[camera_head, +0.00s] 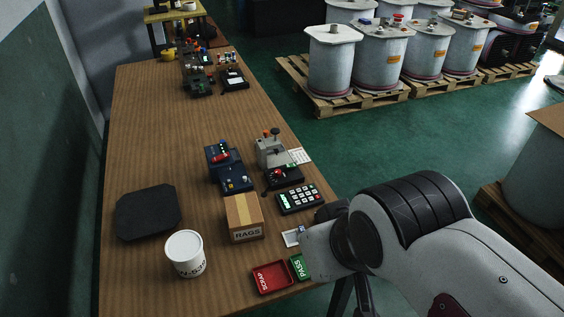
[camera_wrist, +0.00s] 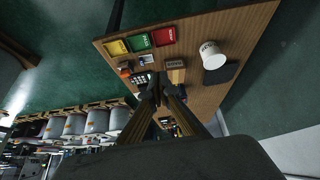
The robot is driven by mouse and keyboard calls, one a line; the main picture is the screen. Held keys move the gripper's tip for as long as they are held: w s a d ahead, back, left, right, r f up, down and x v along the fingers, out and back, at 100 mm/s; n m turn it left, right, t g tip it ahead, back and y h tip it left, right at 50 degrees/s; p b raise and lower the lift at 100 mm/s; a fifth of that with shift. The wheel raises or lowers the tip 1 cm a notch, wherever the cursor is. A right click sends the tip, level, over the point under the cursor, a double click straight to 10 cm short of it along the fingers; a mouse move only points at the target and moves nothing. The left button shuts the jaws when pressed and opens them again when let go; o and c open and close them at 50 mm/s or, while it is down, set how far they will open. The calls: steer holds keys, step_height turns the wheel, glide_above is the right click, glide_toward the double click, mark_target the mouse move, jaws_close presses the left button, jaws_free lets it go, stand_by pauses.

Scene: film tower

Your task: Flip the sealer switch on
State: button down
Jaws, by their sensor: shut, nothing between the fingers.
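A blue machine (camera_head: 218,154) with a red part on top stands mid-table, with a blue box (camera_head: 236,178) against its near side. To its right are a grey machine (camera_head: 270,150) with a dark knob and a black unit (camera_head: 284,178) with a red part. None carries a readable sealer label, and I cannot tell which part is the sealer switch. My gripper (camera_wrist: 160,82) is shut and empty in the wrist view. Its dark fingers hide part of the equipment behind them. In the head view my wrist is near the table's right edge, apart from the machines.
A red SCRAP tray (camera_head: 271,278) and green PASS tray (camera_head: 299,267) are at the near edge.

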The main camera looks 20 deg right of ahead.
steer(key=w+d+f+h, duration=0.2)
steer(key=w+d+f, duration=0.2)
steer(key=w+d, duration=0.45)
steer(key=w+d+f+m+g+h, duration=0.1)
steer(key=w+d+f, duration=0.4)
steer(key=w+d, duration=0.35)
steer(key=w+d+f+h, duration=0.2)
steer(key=w+d+f, duration=0.2)
steer(key=w+d, duration=0.5)
steer(key=w+f+t+y, duration=0.25)
steer(key=w+f, duration=0.35)
steer(key=w, duration=0.5)
steer(key=w+a+r+t+y, duration=0.2)
steer(key=w+a+y, duration=0.1)
steer(key=w+a, duration=0.3)
steer(key=shift+w+a+y, duration=0.15)
steer(key=shift+a+y, duration=0.2)
steer(key=shift+a, duration=0.5)
steer(key=shift+f, duration=0.15)
